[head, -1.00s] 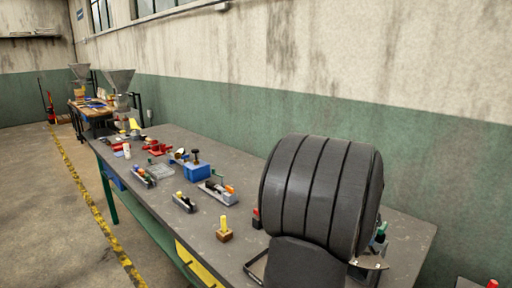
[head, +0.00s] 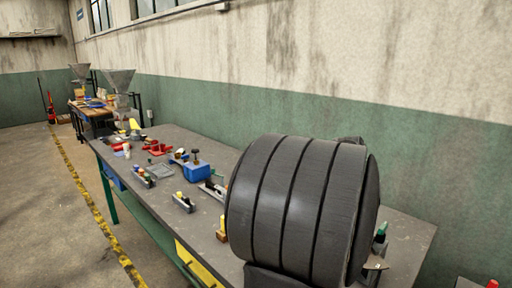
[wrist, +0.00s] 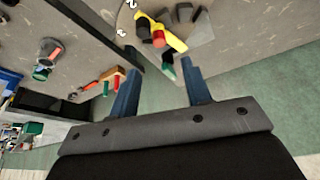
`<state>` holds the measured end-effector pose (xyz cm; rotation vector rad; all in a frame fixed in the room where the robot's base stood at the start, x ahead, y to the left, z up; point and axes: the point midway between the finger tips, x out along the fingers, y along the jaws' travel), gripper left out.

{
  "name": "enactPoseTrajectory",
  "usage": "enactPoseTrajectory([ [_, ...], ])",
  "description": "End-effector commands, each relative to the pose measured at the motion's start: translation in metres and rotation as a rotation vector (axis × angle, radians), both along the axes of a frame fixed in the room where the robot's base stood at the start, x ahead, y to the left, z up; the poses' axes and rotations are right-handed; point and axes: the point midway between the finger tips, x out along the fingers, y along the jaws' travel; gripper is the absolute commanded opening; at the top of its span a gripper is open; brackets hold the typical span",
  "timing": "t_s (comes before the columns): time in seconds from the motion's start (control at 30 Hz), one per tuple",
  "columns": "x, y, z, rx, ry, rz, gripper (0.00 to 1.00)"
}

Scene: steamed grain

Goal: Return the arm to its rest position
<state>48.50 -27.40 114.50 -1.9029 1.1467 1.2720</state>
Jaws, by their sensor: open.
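My arm's large dark ribbed link fills the right front of the head view and hides part of the workbench (head: 150,210). My gripper (wrist: 157,85) shows in the wrist view with its two blue-grey fingers spread apart. It is open, and nothing is held between the fingers. In the wrist view the tabletop lies beyond the fingertips, along with a yellow-and-red tool (wrist: 160,33) near a round grey plate. I cannot tell the exact distance from the fingertips to these things. The gripper itself is not clear in the head view.
A green-topped item (head: 380,233) stands close on the right. A wall runs behind the bench. Open floor lies left.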

Motion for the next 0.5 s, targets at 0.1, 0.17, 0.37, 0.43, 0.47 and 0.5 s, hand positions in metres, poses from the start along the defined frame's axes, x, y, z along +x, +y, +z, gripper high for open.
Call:
enactPoseTrajectory([
  [0.1,-0.004,0.009,0.024,-0.002,-0.004,0.001,0.44],
  [0.17,-0.006,0.013,0.035,-0.002,-0.004,0.002,0.44],
  [0.37,-0.013,0.026,0.072,-0.002,-0.004,0.001,0.44],
  [0.43,-0.016,0.031,0.085,-0.002,-0.004,0.002,0.44],
  [0.47,-0.017,0.033,0.091,-0.002,-0.004,0.002,0.44],
  [0.5,-0.015,0.028,0.075,0.002,0.005,0.000,0.44],
])
